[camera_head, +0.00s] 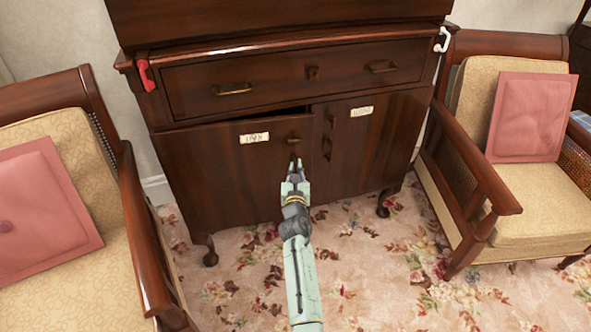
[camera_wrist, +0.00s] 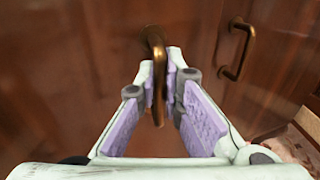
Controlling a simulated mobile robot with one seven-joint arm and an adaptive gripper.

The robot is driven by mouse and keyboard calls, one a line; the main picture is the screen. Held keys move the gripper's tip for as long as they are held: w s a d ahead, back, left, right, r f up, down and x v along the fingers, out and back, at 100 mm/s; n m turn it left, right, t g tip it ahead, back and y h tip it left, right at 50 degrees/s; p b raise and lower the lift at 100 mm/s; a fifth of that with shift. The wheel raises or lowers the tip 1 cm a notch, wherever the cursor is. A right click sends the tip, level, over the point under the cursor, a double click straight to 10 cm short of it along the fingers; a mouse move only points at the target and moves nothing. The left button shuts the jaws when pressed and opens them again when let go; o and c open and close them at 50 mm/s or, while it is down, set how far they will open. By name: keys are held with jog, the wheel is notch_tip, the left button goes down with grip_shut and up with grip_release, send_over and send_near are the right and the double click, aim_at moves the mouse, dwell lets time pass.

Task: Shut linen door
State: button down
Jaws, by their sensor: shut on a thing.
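The linen door (camera_head: 225,180) is the left door of the dark wooden cabinet (camera_head: 265,50), with a small white label (camera_head: 254,138) near its top. A dark gap along its top edge shows it slightly ajar. My gripper (camera_head: 295,166) is at the door's right side. In the wrist view, my gripper (camera_wrist: 161,75) is shut on the linen door's brass handle (camera_wrist: 155,42), with one finger on each side of it. The gripper hides part of the handle in the head view.
The right door (camera_head: 370,150) has its own label (camera_head: 361,111) and a brass handle (camera_wrist: 238,50) close to my gripper's right. A drawer (camera_head: 290,78) is above. Armchairs with pink cushions stand left (camera_head: 140,230) and right (camera_head: 470,200). Flowered carpet lies in front.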

dwell(0.7)
jog(key=shift+w+a+b, duration=0.25)
jog(key=shift+w+b, duration=0.75)
jog(key=shift+w, duration=0.4)
jog(key=shift+w+a+b, duration=0.2)
jog(key=shift+w+b, duration=0.8)
jog(key=shift+w, duration=0.35)
jog(key=c, duration=1.7)
grip_release()
send_near(292, 158)
jog(key=shift+w+f, duration=0.1)
jog(key=shift+f, duration=0.8)
